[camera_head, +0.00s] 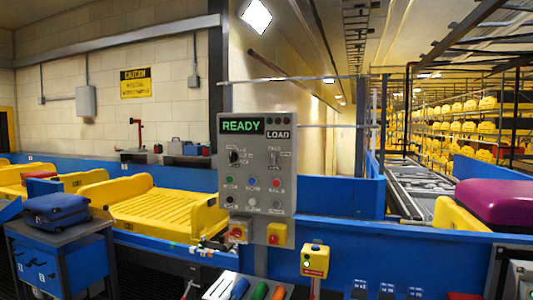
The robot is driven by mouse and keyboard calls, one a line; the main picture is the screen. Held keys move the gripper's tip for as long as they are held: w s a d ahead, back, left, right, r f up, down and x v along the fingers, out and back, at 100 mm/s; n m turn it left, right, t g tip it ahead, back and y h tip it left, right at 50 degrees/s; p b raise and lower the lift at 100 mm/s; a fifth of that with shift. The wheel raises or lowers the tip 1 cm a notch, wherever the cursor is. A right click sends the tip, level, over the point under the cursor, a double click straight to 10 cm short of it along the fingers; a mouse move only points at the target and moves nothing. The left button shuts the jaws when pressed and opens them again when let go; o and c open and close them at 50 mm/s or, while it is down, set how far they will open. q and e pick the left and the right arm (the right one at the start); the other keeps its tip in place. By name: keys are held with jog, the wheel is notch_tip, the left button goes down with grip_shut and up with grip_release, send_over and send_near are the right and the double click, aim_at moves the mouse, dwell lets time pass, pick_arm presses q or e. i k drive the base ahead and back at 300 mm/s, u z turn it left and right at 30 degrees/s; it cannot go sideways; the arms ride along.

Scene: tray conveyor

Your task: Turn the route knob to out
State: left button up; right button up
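A grey control panel (257,180) stands upright in the middle of the camera_head view. Its lit green display (241,126) reads READY, and a plate beside it reads LOAD (279,134). A black rotary knob (234,157) sits at the panel's upper left, with small labels around it too small to read. I cannot tell for sure that it is the route knob or where it points. A toggle or lever switch (274,159) sits to its right. Neither of my grippers is in view.
Coloured-handled tools (240,289) lie at the bottom centre. A blue case (56,208) sits on a cart at left; a purple suitcase (497,202) is at right. Blue rails (340,190) flank the panel.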

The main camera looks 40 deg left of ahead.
aim_at(233, 155)
jog(key=u, duration=0.2)
jog(key=i, duration=1.15)
jog(key=u, duration=0.45)
